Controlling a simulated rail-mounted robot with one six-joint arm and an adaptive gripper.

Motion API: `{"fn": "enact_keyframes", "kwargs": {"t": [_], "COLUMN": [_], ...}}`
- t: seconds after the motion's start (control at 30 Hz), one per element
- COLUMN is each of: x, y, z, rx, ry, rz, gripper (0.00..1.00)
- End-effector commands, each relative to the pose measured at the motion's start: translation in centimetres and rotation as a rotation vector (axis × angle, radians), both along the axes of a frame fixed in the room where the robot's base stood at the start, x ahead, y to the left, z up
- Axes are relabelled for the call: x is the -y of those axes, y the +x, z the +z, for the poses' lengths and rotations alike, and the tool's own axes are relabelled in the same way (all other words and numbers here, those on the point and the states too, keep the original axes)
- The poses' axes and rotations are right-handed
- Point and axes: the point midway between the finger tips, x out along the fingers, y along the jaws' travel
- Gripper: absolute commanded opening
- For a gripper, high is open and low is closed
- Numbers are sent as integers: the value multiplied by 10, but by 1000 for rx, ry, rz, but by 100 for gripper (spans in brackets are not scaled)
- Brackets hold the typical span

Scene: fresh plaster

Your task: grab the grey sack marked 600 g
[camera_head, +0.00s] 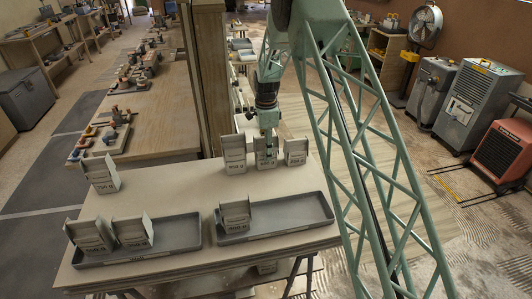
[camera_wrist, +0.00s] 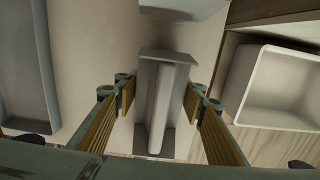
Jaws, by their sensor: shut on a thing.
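Several grey sacks with printed weights stand on the table. My gripper (camera_head: 266,134) points down at the middle sack (camera_head: 266,158) of the back row, and its fingers are shut on it. The digits on this sack are too small to read for sure, so I cannot confirm 600 g. In the wrist view, my gripper (camera_wrist: 160,103) has one finger on each side of the grey sack (camera_wrist: 155,140). The sack stands upright and seems to rest on the table.
Close beside the held sack stand one sack to the left (camera_head: 233,155) and one to the right (camera_head: 296,152). Another sack (camera_head: 100,174) stands at the table's left. Two dark trays, left (camera_head: 185,232) and right (camera_head: 300,212), hold sacks. The table (camera_head: 175,195) is bare between them.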

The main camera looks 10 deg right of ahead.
Motion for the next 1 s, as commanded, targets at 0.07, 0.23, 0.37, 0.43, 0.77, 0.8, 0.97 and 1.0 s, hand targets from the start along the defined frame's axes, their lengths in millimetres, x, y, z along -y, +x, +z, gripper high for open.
{"fn": "enact_keyframes", "kwargs": {"t": [0.07,0.23,0.37,0.43,0.77,0.8,0.97,1.0], "x": [0,0,0,0,-2,-2,-4,-4], "y": [1,1,1,1,-27,-32,-57,-63], "z": [6,18,27,33,35,36,38,39], "rx": [3,3,2,2,0,1,0,0], "ry": [0,0,0,0,0,0,0,0], "rz": [0,0,0,0,0,0,0,0], "gripper": [14,14,14,14,14,14,14,14]}}
